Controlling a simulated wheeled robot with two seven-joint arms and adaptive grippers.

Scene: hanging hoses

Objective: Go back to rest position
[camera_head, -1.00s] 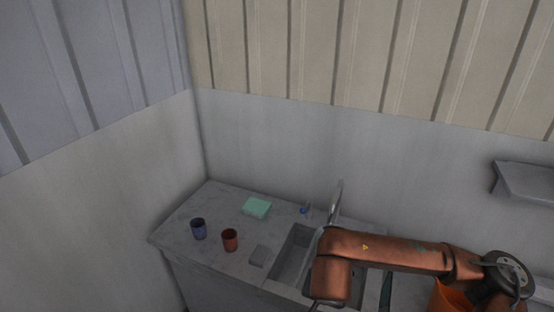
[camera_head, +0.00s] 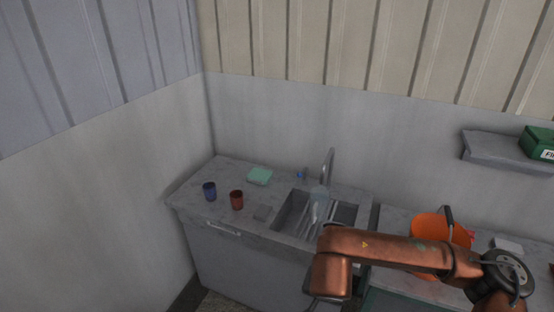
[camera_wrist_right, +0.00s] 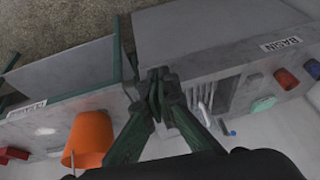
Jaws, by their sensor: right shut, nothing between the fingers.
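My right arm (camera_head: 400,249) comes in from the lower right of the head view and reaches left in front of the counter. Its elbow-like end bends down at the bottom edge, and the gripper's fingertips cannot be made out there. In the right wrist view my right gripper (camera_wrist_right: 158,78) has its dark green fingers together, with nothing between them. It hangs over the gap between the basin counter and the other worktop. My left gripper and left arm are in neither view.
A basin counter (camera_head: 197,202) holds a blue cup (camera_head: 209,191), a red cup (camera_head: 237,200), a green sponge (camera_head: 260,176) and a sink with a tap (camera_head: 328,168). An orange bucket (camera_head: 428,230) stands behind my right arm. A wall shelf (camera_head: 490,152) carries a green box (camera_head: 540,142).

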